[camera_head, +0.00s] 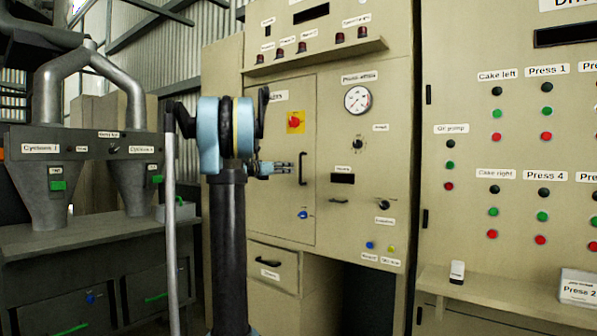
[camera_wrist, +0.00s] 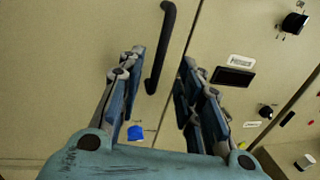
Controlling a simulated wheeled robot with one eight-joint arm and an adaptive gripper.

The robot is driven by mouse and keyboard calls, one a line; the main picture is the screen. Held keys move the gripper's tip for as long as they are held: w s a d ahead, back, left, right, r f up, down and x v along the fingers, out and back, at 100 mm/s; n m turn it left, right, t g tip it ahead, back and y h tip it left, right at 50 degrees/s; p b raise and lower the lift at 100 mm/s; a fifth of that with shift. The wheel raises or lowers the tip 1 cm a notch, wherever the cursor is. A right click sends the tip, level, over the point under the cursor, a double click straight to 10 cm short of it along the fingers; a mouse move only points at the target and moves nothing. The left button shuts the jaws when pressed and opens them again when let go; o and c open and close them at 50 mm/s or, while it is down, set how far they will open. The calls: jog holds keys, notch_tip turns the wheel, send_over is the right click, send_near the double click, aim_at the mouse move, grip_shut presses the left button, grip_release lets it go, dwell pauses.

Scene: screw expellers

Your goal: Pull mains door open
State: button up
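The mains door (camera_head: 270,220) is a beige cabinet panel, shut flush in its frame, with a red-and-yellow switch on it. Its label is partly hidden by my arm. A black vertical bar handle (camera_head: 303,168) sits near its right edge. In the wrist view the handle (camera_wrist: 164,45) stands ahead of my gripper, and the door (camera_wrist: 70,70) fills the left side. My gripper (camera_head: 288,167) is just left of the handle in the head view. In the wrist view my gripper (camera_wrist: 163,62) has its fingers apart and nothing between them; I cannot tell whether they touch the handle.
A blue knob (camera_head: 303,215) is low on the door. A shelf (camera_head: 320,56) with red lamps juts out above it. A drawer (camera_head: 272,270) is below. Button panels stand to the right, and the cyclone unit (camera_head: 85,225) stands to the left.

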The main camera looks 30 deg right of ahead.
send_over(300, 180)
jog(key=shift+w+d, duration=0.3)
jog(key=shift+w, duration=0.05)
jog(key=shift+c, duration=0.3)
jog(key=shift+w, duration=0.1)
grip_shut()
